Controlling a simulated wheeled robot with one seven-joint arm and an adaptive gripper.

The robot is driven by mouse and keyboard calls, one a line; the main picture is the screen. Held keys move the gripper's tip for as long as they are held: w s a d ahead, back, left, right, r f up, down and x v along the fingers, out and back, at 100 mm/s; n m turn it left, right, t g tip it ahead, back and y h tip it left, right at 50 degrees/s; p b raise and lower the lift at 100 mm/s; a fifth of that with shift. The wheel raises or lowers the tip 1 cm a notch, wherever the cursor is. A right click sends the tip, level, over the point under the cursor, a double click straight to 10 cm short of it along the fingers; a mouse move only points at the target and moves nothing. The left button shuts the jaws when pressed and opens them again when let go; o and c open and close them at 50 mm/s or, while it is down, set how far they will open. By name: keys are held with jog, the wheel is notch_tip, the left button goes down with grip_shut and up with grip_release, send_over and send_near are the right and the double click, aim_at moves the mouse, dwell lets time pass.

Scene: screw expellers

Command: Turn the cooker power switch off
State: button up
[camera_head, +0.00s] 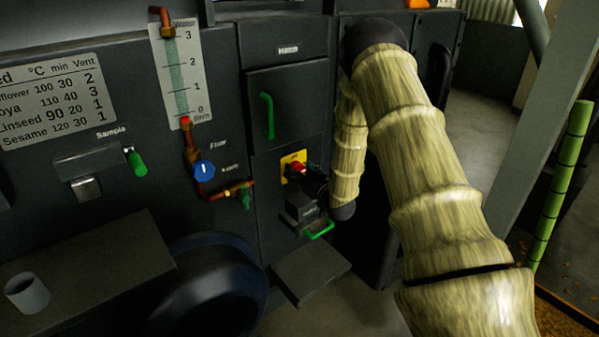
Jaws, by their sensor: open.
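A red switch (298,167) on a yellow plate (285,177) sits on the dark machine front, low in the middle of the view. It looks like the cooker power switch, but I can read no label on it. My gripper (306,181) is dark, open and right at the switch, just in front and to its lower right. It partly hides the switch and plate. I cannot tell whether the fingers touch the switch or which way the switch is set.
A green door handle (267,116) is above the switch. A blue dial (203,170) and copper pipe with a green valve (241,194) are to the left. Below is a box with a green handle (320,230). A grey cup (27,293) stands on a ledge at lower left.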

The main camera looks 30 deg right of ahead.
jog(key=c, duration=1)
jog(key=n, duration=0.4)
jog(key=shift+a+f+b, duration=0.1)
jog(key=shift+b, duration=0.3)
jog(key=n+b, duration=0.1)
jog(key=n, duration=0.4)
jog(key=shift+f+n+t, duration=0.1)
jog(key=shift+n+t, duration=0.2)
jog(key=n+y+b, duration=0.1)
jog(key=n, duration=0.3)
jog(key=shift+a+f+n, duration=0.1)
jog(key=shift+f+n, duration=0.05)
jog(key=shift+n, duration=0.25)
jog(key=shift+n+y+b, duration=0.3)
jog(key=shift+n+b, duration=0.5)
jog(key=shift+n, duration=1.4)
